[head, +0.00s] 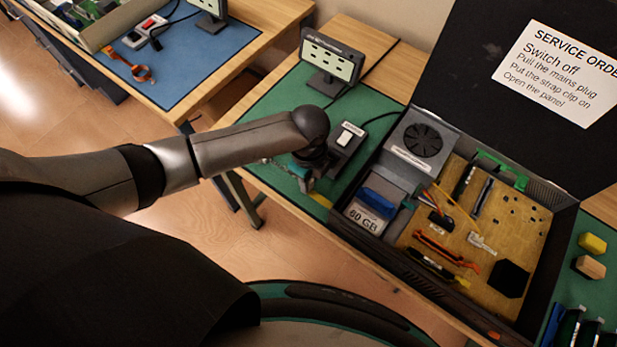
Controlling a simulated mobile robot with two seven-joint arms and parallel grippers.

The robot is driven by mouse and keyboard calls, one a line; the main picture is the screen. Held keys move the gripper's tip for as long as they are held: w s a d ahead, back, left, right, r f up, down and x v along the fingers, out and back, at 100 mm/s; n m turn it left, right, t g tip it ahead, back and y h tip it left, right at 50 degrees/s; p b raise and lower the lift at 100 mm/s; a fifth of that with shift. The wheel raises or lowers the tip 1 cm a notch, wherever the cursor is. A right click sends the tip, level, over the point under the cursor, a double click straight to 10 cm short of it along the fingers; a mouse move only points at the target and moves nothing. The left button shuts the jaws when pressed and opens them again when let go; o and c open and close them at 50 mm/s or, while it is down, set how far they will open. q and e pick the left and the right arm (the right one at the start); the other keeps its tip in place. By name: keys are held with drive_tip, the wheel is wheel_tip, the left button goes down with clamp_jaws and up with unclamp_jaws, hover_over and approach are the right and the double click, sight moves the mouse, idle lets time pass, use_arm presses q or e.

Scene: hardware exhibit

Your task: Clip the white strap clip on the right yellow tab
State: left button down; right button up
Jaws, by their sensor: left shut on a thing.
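My left gripper (303,182) points down over the front left part of the green mat, just left of the open computer case. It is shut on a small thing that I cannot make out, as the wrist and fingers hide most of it. A yellow tab (319,199) shows at the mat's front edge, just right of and below the fingertips; I cannot tell whether they touch. I cannot make out a white strap clip or a second yellow tab. My right gripper is out of view.
The open computer case (345,225) stands close on the right. A grey switch box (348,140) and a small display (331,62) stand behind the gripper. A blue mat (190,65) with an orange strap (142,73) lies on the left bench. Yellow (592,243) and tan blocks (590,267) are far right.

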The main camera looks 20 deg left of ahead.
use_arm(q)
drive_tip(key=shift+f+b, duration=0.75)
drive_tip(key=shift+f, duration=0.45)
idle(0.5)
drive_tip(key=c, duration=0.7)
unclamp_jaws()
drive_tip(key=shift+o, duration=0.3)
drive_tip(key=o, duration=0.3)
drive_tip(key=shift+r+p, duration=0.7)
drive_tip(key=shift+p, duration=0.2)
drive_tip(key=shift+r+p, duration=2.95)
drive_tip(key=shift+p, duration=0.45)
